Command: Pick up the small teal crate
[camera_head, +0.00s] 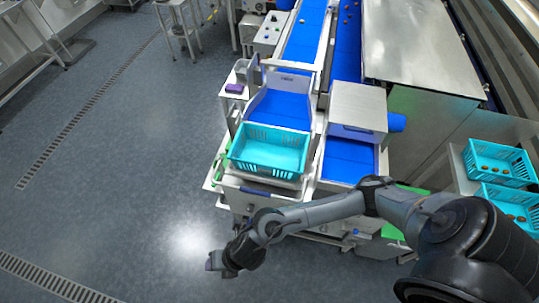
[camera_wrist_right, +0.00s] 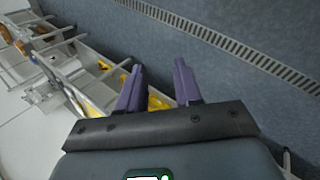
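A teal crate (camera_head: 264,168) with slotted walls sits at the end of the blue conveyor chute and looks empty. Two more teal crates, one farther back (camera_head: 510,181) and one nearer (camera_head: 500,209), stand at the right edge with a few brown dates in them. My right gripper (camera_head: 216,263) hangs over the floor, below and left of the chute crate and apart from it. In the right wrist view its two purple fingers (camera_wrist_right: 159,70) are spread with nothing between them. My left gripper is not in view.
The chute's white frame (camera_head: 240,188) surrounds the crate, with a second blue belt (camera_head: 348,160) and a metal box (camera_head: 357,106) to its right. A drain grate (camera_wrist_right: 220,42) crosses the floor.

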